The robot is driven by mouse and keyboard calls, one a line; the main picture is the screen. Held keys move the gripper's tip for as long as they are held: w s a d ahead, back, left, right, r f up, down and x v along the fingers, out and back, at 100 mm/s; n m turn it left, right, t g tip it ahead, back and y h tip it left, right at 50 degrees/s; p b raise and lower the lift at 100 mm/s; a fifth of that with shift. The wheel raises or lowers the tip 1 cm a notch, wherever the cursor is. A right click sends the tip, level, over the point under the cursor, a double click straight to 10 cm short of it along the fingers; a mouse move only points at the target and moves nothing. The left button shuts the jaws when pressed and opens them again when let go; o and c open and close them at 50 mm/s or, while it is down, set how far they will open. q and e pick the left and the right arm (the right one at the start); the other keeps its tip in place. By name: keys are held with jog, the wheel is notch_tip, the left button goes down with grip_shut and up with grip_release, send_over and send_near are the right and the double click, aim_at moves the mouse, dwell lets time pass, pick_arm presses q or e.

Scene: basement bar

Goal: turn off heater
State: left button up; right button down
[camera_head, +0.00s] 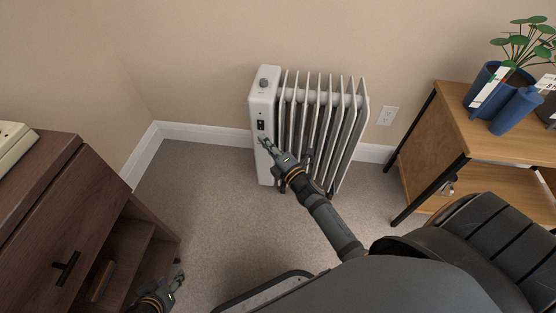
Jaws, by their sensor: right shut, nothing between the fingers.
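A white oil-filled heater (263,155) with several fins stands upright on the carpet against the back wall. Its front panel has a grey knob (263,83) near the top and a small black switch (261,125) below it. My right gripper (265,142) is shut and empty, with its fingertips just below the switch in the picture. I cannot tell whether they touch the panel. Its arm hides the lower part of some fins. My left gripper (178,278) is low at the left, away from the heater and beside a dark cabinet; its jaws are too small to read.
The dark wooden cabinet (100,205) stands at the left. A wooden side table (440,125) with black legs stands right of the heater, with a potted plant (520,45) and blue pots on it. A wall outlet (388,116) is between them. Carpet left of the heater is clear.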

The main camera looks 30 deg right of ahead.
jog(key=v, duration=0.7)
jog(key=shift+s+d+r, duration=0.25)
jog(key=shift+d+r, duration=0.05)
jog(key=shift+r, duration=0.2)
